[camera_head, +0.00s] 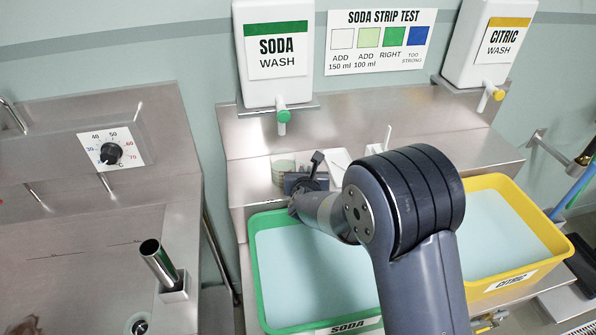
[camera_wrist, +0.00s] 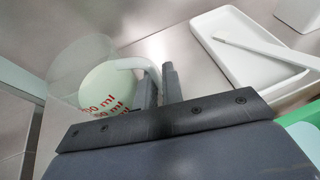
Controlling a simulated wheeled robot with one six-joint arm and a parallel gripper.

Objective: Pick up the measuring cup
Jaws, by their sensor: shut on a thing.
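The measuring cup (camera_wrist: 100,90) is translucent with red ml markings and a white handle, at the left of the wrist view. My gripper (camera_wrist: 160,85) is shut on its handle, with a finger on each side. In the head view the cup (camera_head: 283,168) shows as a pale round shape on or just above the steel ledge behind the green tub. My gripper (camera_head: 305,182) is beside it there, partly hidden by my wrist. I cannot tell whether the cup touches the ledge.
A white tray (camera_wrist: 240,60) with a white stick lies right of the cup. The green soda tub (camera_head: 257,275) is in front, the yellow citric tub (camera_head: 565,247) at right. The soda dispenser (camera_head: 273,60) with its green tap (camera_head: 283,116) hangs above. A steel vat (camera_head: 70,260) stands at left.

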